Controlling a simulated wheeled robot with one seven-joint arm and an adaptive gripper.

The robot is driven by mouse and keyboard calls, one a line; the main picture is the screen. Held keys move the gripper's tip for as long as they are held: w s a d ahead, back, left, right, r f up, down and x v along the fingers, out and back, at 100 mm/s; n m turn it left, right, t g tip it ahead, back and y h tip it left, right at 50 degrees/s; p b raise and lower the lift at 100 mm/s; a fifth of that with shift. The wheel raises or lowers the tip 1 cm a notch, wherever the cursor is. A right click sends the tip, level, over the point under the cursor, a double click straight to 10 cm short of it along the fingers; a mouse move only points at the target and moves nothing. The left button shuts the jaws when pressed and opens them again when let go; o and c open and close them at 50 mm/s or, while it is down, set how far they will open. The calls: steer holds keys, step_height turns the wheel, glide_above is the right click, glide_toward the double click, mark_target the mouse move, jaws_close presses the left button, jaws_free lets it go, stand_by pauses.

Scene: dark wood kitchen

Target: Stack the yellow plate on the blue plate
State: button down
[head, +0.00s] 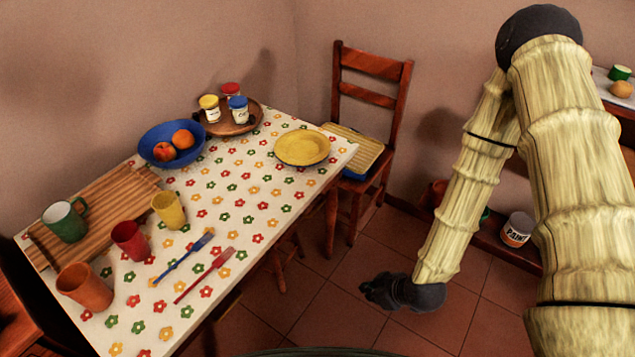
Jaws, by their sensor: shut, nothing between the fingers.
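The yellow plate (302,146) lies near the right end of the flowered table. A thin dark, bluish edge shows under its front rim; I cannot tell for sure whether this is the blue plate beneath it or shadow. No other blue plate is plain to see. My gripper (373,291) is a dark shape at the lower end of my arm, right of the table and in front of the chair. It is shut and empty, well apart from the yellow plate.
A blue bowl (143,146) with fruit and a round wooden tray (248,126) with jars stand left of the plate. Cups, a slatted board (108,203) and cutlery fill the near left. A chair (374,98) stands behind the table's right end. A paint can (518,229) is at right.

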steer(key=w+a+r+n+t+y+b, duration=0.1)
steer(key=w+a+n+t+y+b, duration=0.2)
steer(key=w+n+b, duration=0.5)
steer(key=n+t+y+b, duration=0.55)
steer(key=n+b, duration=0.25)
steer(key=n, duration=0.2)
glide_toward(320, 173)
steer(key=s+r, duration=0.4)
steer(key=s, duration=0.2)
steer(key=shift+n+g, duration=0.25)
steer(key=shift+n, duration=0.05)
steer(key=x, duration=0.4)
steer(key=w+d+x, duration=0.1)
steer(key=x, duration=0.6)
steer(key=shift+w+r, duration=0.1)
steer(key=shift+w, duration=0.45)
steer(key=shift+w+a, duration=0.1)
steer(key=shift+w, duration=0.5)
steer(key=shift+w, duration=0.1)
steer(key=shift+w+b, duration=0.55)
steer(key=shift+w, duration=0.45)
